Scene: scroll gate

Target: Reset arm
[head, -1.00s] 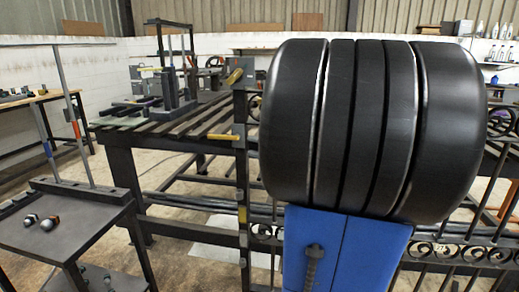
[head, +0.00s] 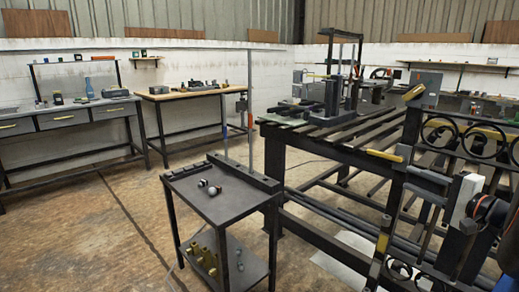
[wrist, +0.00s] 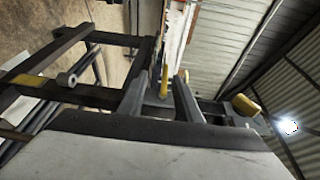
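My gripper shows in the wrist view (wrist: 163,82) with its two dark fingers apart. A yellow latch handle (wrist: 164,78) shows in the gap between them; whether the fingers touch it I cannot tell. In the head view my gripper (head: 410,178) is at the right, beside the dark metal scroll gate (head: 484,132), just below and right of the same yellow handle (head: 385,155). The gripper looks empty. Much of my arm is cut off by the right edge of the head view.
A small dark cart (head: 232,205) with bolts on top stands in the middle. A wooden-topped bench (head: 190,92) and a grey drawer bench (head: 70,118) line the back wall. The floor at left is clear.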

